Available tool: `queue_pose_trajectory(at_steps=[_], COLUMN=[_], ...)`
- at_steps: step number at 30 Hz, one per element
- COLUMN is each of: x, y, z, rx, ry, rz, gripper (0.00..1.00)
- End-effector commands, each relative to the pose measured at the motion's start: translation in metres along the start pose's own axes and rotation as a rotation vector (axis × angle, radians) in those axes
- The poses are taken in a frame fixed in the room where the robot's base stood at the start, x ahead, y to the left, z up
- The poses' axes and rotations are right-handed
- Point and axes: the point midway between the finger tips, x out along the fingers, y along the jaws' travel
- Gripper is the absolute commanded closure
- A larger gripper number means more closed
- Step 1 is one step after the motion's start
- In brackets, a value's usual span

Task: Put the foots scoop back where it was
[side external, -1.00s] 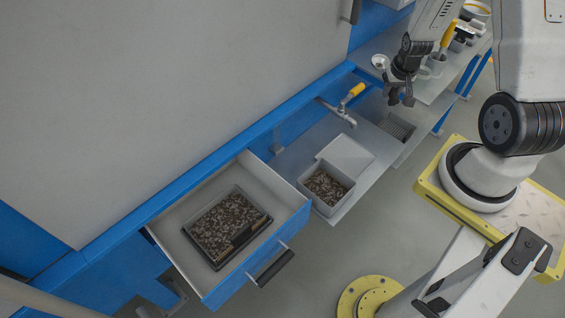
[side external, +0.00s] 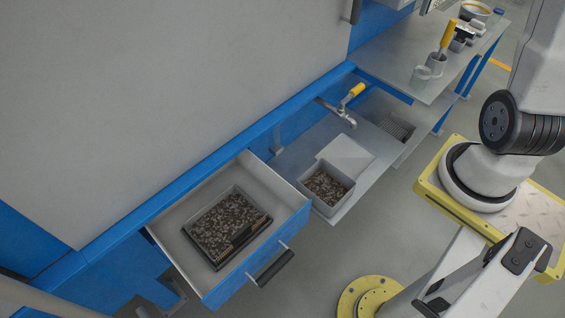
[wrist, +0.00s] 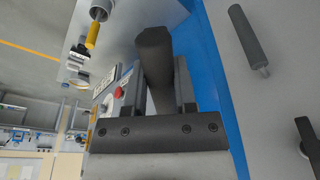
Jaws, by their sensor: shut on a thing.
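In the wrist view my gripper (wrist: 156,98) is shut on a dark grey cylindrical handle, apparently that of the foots scoop (wrist: 153,55). The handle stands out beyond the fingers; the scoop's bowl is not visible. Neither my gripper nor the scoop shows in the side view now. The tool's yellow handle also shows in the wrist view (wrist: 92,36).
An open drawer (side external: 190,282) holds a tray of dark grains (side external: 228,225). A box of grains (side external: 326,187) stands on the lower plate (side external: 340,212), near a yellow-levered tap (side external: 342,108). Grey bar handles (wrist: 247,40) stick out from the panel in the wrist view.

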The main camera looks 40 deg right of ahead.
Motion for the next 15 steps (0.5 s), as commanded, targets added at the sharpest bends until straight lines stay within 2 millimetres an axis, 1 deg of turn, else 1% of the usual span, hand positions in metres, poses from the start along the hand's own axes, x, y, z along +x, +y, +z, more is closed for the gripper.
queue_pose_trajectory(at_steps=[1, 3, 6, 10, 15], x=[-0.017, -0.033, -0.051, -0.063, -0.067], y=[0.003, 0.005, 0.006, 0.007, 0.008], z=[-0.003, -0.004, -0.005, -0.005, -0.004], rx=[-0.003, -0.008, -0.016, -0.022, -0.024], ry=[0.007, 0.005, 0.002, 0.000, -0.001], rz=[0.000, -0.001, -0.003, -0.005, -0.006], gripper=[1.00, 1.00, 1.00, 1.00, 1.00])
